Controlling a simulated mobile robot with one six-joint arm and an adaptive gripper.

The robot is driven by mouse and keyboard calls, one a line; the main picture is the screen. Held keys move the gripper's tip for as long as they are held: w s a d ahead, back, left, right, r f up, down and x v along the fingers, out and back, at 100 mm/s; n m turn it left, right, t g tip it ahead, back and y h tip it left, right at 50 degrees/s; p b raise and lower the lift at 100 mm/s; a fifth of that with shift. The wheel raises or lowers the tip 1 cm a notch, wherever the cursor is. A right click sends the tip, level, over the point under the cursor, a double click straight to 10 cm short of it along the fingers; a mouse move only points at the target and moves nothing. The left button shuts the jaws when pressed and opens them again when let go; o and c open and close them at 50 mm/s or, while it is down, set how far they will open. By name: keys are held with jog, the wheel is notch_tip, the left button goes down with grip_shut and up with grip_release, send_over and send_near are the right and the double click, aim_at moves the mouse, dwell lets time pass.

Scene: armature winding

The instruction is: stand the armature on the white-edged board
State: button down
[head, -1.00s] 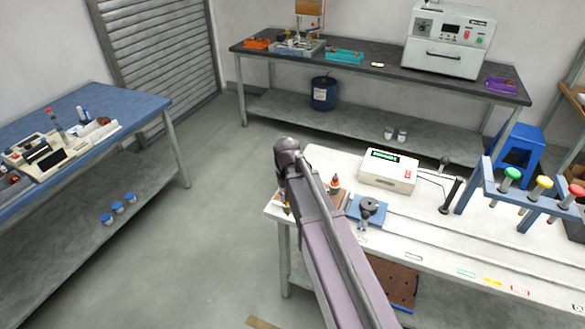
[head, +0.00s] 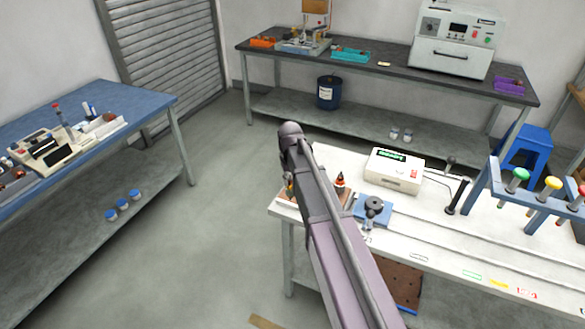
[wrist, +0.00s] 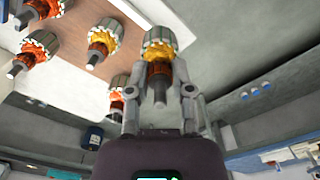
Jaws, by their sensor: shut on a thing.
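In the wrist view my gripper (wrist: 160,92) is shut on an armature (wrist: 160,58) with a grey slotted core, yellow winding and a brown shaft end between the fingers. Several other armatures, with orange or yellow windings, stand at the upper left of that view, one of them here (wrist: 101,40). In the head view my arm hides the gripper and most of what it holds. An orange-wound armature (head: 340,181) stands just right of the arm on a brown board (head: 346,197). I cannot make out the white-edged board for certain.
The white bench (head: 440,235) carries a blue fixture (head: 373,210), a white meter box (head: 395,171) and a rack with coloured handles (head: 530,190). A blue-topped bench (head: 130,97) stands at the left, a dark bench (head: 395,72) at the back. Open floor lies between them.

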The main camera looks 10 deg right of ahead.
jog(key=w+d+f, duration=0.1)
jog(key=w, duration=0.7)
jog(key=shift+d+b, duration=0.25)
jog(key=shift+b, duration=0.2)
jog(key=shift+w+f, duration=0.1)
jog(key=shift+f, duration=0.25)
jog(key=shift+f+b, duration=1.95)
jog(key=shift+b, duration=0.3)
jog(key=shift+f+b, duration=1.2)
dwell(0.4)
jog(key=shift+c, duration=2.2)
grip_release()
jog(key=shift+w, duration=0.1)
